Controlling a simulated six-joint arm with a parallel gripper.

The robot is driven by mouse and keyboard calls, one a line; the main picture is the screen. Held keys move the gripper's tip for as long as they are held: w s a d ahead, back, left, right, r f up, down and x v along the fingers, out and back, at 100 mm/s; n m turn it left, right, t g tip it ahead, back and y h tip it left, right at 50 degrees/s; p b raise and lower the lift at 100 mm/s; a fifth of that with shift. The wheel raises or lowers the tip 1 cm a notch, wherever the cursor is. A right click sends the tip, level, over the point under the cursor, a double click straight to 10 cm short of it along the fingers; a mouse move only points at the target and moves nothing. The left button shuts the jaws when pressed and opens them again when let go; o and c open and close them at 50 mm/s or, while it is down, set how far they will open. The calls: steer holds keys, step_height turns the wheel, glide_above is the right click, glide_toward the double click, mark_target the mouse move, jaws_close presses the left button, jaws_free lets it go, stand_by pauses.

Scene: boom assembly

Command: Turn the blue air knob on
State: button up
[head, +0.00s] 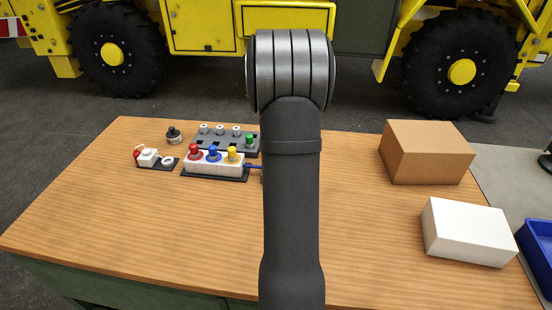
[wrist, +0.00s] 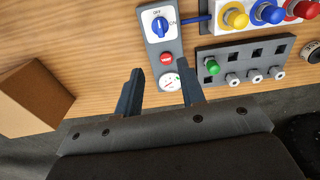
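The blue air knob (wrist: 159,27) is on a grey panel (wrist: 175,45) in the wrist view, with OFF printed above it and ON to its right. Its white bar stands roughly upright, towards OFF. A red button (wrist: 166,58) and a white round gauge (wrist: 169,81) are below it on the panel. My gripper (wrist: 162,76) is open and empty. Its two dark fingers are apart on either side of the gauge, short of the knob in the picture. In the head view, my arm hides the gripper and the knob.
A white block with red, blue and yellow knobs (head: 213,168) and a grey strip with a green knob (head: 249,140) stand near the panel. A cardboard box (head: 425,155) and a white box (head: 467,232) are at right. The left front wooden tabletop (head: 130,230) is clear.

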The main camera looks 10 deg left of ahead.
steer(key=shift+m, duration=0.3)
step_height(320, 180, down, 17)
steer(key=shift+f, duration=0.2)
steer(key=shift+c, duration=0.5)
jaws_close()
